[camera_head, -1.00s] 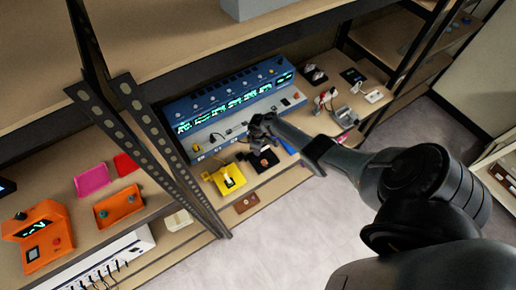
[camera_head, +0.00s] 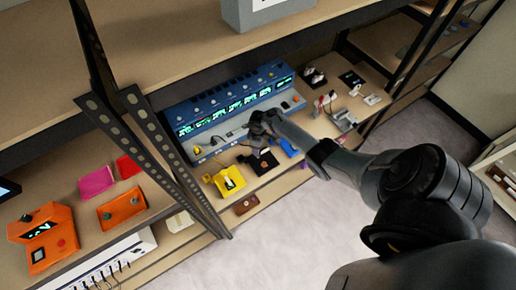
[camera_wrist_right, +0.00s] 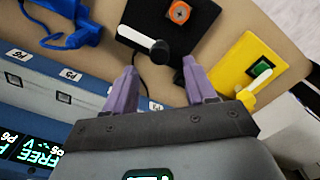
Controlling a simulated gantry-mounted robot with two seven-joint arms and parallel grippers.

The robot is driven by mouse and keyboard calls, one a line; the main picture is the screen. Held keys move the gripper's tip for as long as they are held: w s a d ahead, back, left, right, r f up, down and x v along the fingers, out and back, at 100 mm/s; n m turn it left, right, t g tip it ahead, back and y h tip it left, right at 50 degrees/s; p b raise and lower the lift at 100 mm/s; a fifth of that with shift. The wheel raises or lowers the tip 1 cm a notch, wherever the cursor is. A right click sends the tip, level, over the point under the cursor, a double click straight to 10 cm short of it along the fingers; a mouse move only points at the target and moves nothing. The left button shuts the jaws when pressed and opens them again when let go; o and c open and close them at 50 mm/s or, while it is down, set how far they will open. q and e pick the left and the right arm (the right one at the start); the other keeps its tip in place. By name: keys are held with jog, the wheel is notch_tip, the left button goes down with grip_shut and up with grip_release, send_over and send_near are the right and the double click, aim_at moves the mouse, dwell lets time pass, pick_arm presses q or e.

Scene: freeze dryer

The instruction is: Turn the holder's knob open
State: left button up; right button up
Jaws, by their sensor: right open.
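A black holder (camera_wrist_right: 192,22) on the shelf carries an orange square with a round knob (camera_wrist_right: 179,11) and a white lever (camera_wrist_right: 138,37) with a black round end. A yellow holder (camera_wrist_right: 243,57) beside it has a green button and its own white lever. In the head view, the black holder (camera_head: 265,166) and yellow holder (camera_head: 229,181) lie in front of the blue machine. My right gripper (camera_wrist_right: 160,63) is open and empty. Its purple fingers point at the black holder, with the lever's black end between them in the picture. Contact cannot be told. My left gripper is not in view.
The long blue machine (camera_head: 230,104) with lit green displays stands just behind the holders. A blue holder (camera_head: 288,147) is right of the black one. A perforated metal post (camera_head: 165,150) stands left. Orange boxes (camera_head: 121,207) and a pink tray (camera_head: 95,181) lie farther left.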

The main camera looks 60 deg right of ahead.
notch_tip(320, 180, up, 6)
jog(key=p, duration=0.1)
jog(key=shift+p, duration=0.3)
jog(key=shift+s, duration=0.1)
